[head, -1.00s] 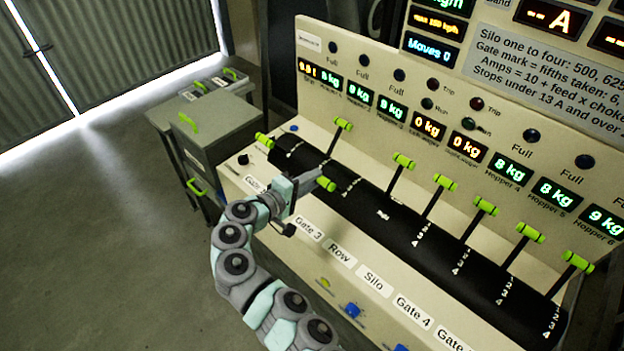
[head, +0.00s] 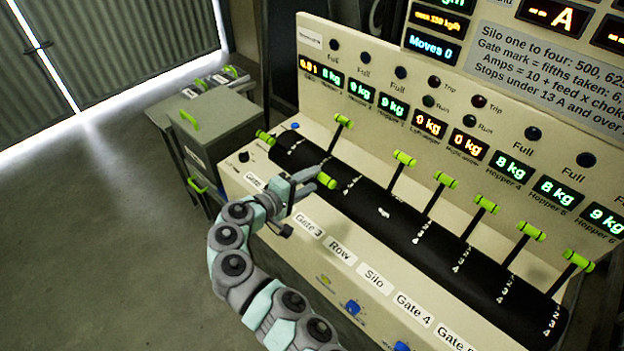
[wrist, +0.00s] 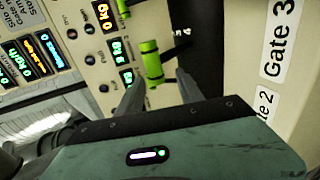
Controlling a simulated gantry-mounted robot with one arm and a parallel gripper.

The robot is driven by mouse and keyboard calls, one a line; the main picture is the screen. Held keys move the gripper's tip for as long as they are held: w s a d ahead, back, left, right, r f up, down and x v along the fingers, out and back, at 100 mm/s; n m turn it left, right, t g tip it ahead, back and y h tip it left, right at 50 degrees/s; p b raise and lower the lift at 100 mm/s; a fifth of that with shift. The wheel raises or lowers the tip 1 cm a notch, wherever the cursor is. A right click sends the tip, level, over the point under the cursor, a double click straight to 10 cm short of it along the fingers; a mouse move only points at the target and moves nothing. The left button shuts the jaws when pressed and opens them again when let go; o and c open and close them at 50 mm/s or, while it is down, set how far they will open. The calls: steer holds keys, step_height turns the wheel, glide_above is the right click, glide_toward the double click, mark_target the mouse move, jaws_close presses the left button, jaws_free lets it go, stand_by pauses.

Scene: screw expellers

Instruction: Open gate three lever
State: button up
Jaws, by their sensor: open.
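The gate three lever has a green cross handle (head: 326,180) and leans toward the front of the black curved strip (head: 384,213), above the "Gate 3" label (head: 308,224). My gripper (head: 315,179) is open just to the left of this handle. In the wrist view the green handle (wrist: 151,64) shows just beyond and between the two spread fingertips (wrist: 159,78). I cannot tell whether either finger touches it. The "Gate 3" label also shows at right in the wrist view (wrist: 279,38).
Another lever's handle (head: 343,121) stands behind, and one (head: 265,137) is to the left. Several more levers line the strip to the right, the nearest with its handle (head: 404,158) upright. The panel (head: 310,110) with displays rises behind. A grey cabinet (head: 215,125) is at left.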

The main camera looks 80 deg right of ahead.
steer(key=v, duration=0.9)
steer(key=shift+w+a, duration=0.25)
steer(key=shift+a, duration=0.1)
